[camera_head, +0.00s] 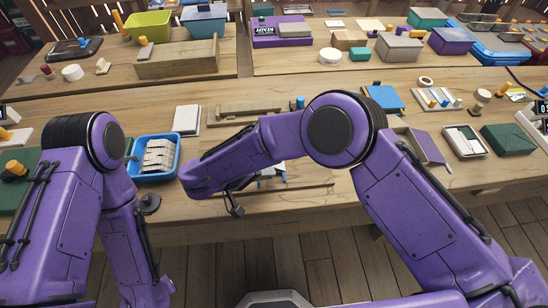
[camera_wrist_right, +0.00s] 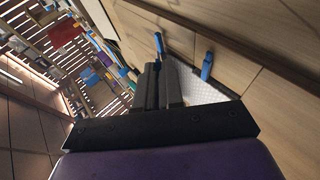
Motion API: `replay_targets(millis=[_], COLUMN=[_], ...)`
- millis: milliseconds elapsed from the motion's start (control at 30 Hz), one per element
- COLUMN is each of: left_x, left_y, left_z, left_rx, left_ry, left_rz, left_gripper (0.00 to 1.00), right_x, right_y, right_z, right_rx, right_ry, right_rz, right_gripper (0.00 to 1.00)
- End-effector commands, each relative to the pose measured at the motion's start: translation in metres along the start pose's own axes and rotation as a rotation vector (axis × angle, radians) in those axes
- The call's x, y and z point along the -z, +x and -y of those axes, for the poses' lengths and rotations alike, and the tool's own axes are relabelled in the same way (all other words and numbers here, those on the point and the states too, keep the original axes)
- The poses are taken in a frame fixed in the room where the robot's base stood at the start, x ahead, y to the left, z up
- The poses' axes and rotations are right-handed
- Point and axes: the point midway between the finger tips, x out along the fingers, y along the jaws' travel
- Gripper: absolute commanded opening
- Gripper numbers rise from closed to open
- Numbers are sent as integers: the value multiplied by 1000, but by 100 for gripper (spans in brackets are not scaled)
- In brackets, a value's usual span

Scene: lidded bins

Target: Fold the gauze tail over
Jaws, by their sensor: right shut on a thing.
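A white textured sheet, which looks like the gauze (camera_wrist_right: 198,88), lies beside and beyond the fingers of my right gripper (camera_wrist_right: 160,72) in the right wrist view. Blue clip-like pieces (camera_wrist_right: 207,66) show at its edge. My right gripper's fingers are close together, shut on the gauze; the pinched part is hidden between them. In the head view, my right gripper (camera_head: 236,203) is a small dark shape near the table's front edge, mostly behind my purple wrist. Only a little white and blue of the gauze (camera_head: 270,178) shows there. My left gripper is outside the picture.
A blue bin (camera_head: 135,168) with white packs stands left of my right wrist. A wooden block rack (camera_head: 245,114) lies behind. A white box (camera_head: 187,120), a blue book-like thing (camera_head: 383,98) and a green lidded bin (camera_head: 508,139) stand on the table (camera_head: 330,187).

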Motion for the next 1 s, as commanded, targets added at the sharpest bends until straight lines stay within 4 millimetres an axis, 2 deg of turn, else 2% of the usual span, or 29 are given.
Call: replay_targets(millis=[33,67,100,133,433,733,1000], left_x=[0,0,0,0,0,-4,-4], left_y=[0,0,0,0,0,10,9], left_z=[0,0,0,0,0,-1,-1], left_rx=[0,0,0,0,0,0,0], left_ry=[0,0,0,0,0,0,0], left_rz=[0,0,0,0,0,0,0], left_gripper=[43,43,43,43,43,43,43], right_x=[0,0,0,0,0,0,0], right_y=[0,0,0,0,-2,-31,-35], right_z=[0,0,0,0,0,1,0], right_rx=[0,1,1,1,1,1,0], right_ry=[0,0,0,0,0,1,0], right_rz=[-1,-1,-1,-1,-1,0,0], right_gripper=[0,17,30,38,38,38,38])
